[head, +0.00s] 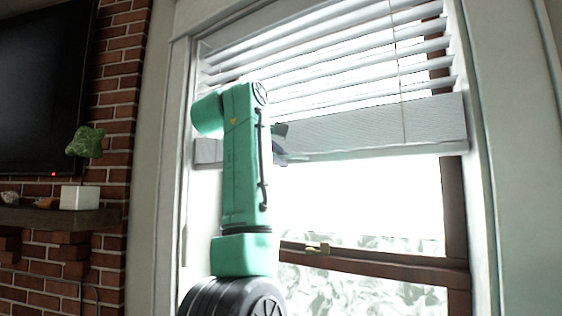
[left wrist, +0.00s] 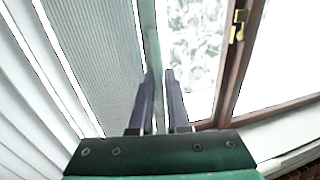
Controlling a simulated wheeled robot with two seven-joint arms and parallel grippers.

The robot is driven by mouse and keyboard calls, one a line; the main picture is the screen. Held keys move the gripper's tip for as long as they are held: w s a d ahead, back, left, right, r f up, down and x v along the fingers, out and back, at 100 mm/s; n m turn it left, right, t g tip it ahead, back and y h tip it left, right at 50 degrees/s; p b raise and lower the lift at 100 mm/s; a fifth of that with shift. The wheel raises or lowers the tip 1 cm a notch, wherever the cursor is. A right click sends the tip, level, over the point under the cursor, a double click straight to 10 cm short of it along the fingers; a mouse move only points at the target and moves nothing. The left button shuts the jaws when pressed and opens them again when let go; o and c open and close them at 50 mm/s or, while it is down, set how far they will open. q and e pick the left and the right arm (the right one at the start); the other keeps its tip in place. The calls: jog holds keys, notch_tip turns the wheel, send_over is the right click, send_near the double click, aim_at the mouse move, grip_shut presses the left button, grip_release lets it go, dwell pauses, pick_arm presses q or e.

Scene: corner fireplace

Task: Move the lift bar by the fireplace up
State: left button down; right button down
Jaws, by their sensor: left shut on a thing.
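The lift bar (head: 380,151) is the pale greenish-white rail along the bottom of the white window blind, a little tilted in the head view. In the left wrist view the lift bar (left wrist: 149,40) runs down between the fingers. My left gripper (head: 281,150) is at the bar's left part, its fingers partly hidden behind my green arm. In the left wrist view my left gripper (left wrist: 158,80) has its two dark fingers on either side of the bar, shut on it. My right gripper is in neither view.
Raised slats (head: 350,122) are stacked just above the bar, with open slats (head: 330,65) higher up. Below is bare glass and a brown window sash (head: 380,268) with a brass latch (head: 318,249). A brick wall (head: 115,75), television (head: 40,90) and mantel (head: 60,217) with a plant are at left.

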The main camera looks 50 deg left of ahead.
pick_arm(q)
jog(key=shift+s+r, duration=0.1)
jog(key=shift+r, duration=0.25)
jog(key=c, duration=1.1)
grip_release()
jog(key=shift+o, duration=1)
jog(key=shift+w+f, duration=0.15)
jog(key=shift+w, duration=0.1)
jog(key=shift+s+d, duration=0.1)
jog(key=shift+s, duration=0.2)
jog(key=b+v, duration=0.3)
jog(key=v, duration=1.1)
